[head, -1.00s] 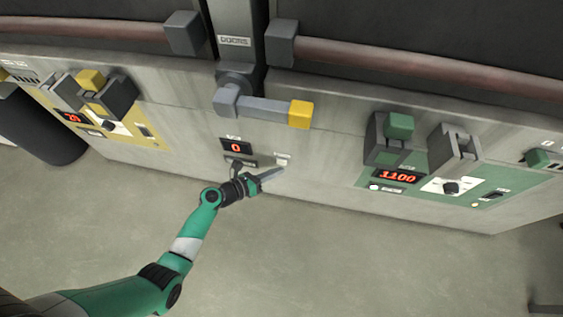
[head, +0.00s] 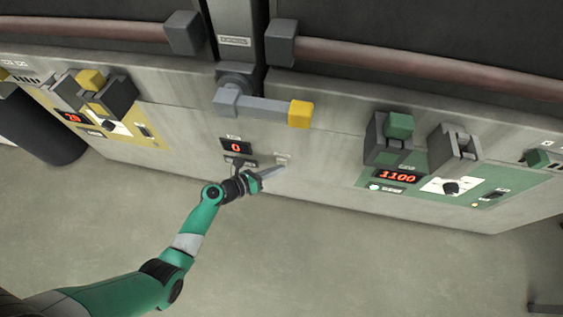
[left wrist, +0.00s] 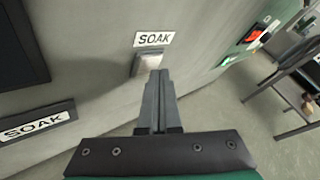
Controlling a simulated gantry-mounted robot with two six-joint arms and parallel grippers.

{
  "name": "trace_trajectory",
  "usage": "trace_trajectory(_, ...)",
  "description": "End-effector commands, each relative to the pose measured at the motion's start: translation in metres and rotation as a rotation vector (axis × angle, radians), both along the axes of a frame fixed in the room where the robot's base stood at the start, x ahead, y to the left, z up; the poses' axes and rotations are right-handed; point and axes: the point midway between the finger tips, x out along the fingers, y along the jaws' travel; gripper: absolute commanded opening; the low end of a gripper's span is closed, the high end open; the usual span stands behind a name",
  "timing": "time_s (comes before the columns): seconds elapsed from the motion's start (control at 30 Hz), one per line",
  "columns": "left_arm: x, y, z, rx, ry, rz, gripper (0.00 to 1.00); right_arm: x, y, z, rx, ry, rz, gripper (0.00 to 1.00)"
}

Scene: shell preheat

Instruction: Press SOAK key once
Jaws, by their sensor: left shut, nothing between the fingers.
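The SOAK key (left wrist: 147,63) is a small pale block on the grey panel, directly under a white SOAK label (left wrist: 154,39). In the head view the same key (head: 281,163) is small and partly covered by the fingertips. My left gripper (left wrist: 158,75) is shut and empty, with its fingertips at the key's lower right edge in the wrist view. In the head view the left gripper (head: 283,168) points at the panel just below the label. I cannot tell whether the tips touch the key. My right gripper is not in view.
A red display (head: 235,147) reads 0, left of the key. A yellow-ended lever (head: 300,114) sticks out above. A green panel (head: 410,190) with a 1100 display is at the right, a yellow panel (head: 150,132) at the left. The floor in front is clear.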

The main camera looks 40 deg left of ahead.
Motion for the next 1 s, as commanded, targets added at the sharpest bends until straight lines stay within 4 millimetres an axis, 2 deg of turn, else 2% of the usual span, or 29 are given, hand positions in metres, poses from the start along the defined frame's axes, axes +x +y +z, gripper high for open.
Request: trace_trajectory(1.0,0.0072,0.0048,0.0006,0.0,-0.001,0.0,0.0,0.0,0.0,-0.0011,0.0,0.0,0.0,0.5)
